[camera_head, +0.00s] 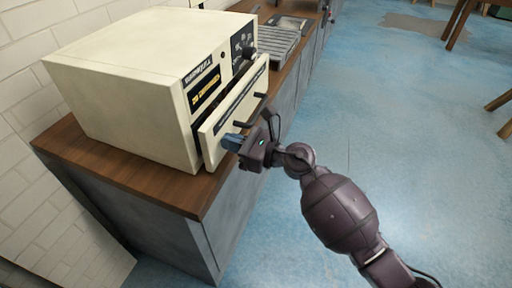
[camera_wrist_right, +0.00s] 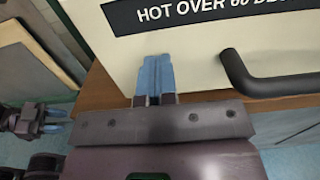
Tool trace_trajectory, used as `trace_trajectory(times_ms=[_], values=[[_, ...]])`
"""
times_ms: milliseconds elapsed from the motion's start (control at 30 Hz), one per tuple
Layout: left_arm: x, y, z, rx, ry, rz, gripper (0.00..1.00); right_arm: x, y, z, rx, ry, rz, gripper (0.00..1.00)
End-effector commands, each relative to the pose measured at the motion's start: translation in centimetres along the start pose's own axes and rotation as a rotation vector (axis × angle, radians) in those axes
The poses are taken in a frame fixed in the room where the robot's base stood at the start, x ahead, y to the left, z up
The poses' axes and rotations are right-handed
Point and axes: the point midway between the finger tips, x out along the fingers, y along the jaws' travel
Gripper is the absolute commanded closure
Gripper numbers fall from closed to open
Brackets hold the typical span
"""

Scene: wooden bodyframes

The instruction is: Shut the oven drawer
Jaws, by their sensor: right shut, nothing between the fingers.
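The cream oven (camera_head: 130,85) stands on the wooden counter. Its drawer (camera_head: 213,128) is pulled partly out, with a dark gap between its front panel and the oven body. The panel has a black bar handle (camera_head: 262,112) and a dark label strip; the handle also shows in the right wrist view (camera_wrist_right: 270,84). My right gripper (camera_head: 232,142) is shut and empty, its blue fingertips at the lower near part of the drawer front, beside the handle. I cannot tell whether they touch it. My left gripper (camera_wrist_right: 57,121) shows small at the left of the right wrist view; its opening is unclear.
The wooden counter top (camera_head: 190,195) extends in front of and below the oven. A ribbed grey metal tray (camera_head: 272,42) lies farther along the counter. A white brick wall (camera_head: 25,60) stands behind. The blue floor (camera_head: 400,110) to the right is mostly free.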

Motion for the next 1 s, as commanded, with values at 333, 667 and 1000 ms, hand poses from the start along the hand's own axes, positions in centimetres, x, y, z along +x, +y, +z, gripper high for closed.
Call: trace_trajectory(times_ms=[333,667,1000], values=[[0.2,0.1,0.1,0.000,-0.002,0.001,0.57,2.8,0.0,0.0,0.001,0.000,0.001,1.00],[0.2,0.1,0.1,-0.001,-0.001,0.002,0.57,3.1,0.1,0.1,0.000,-0.002,0.003,1.00],[0.3,0.2,0.1,-0.002,-0.002,0.004,0.57,2.3,-0.3,0.1,0.000,-0.003,0.003,1.00]])
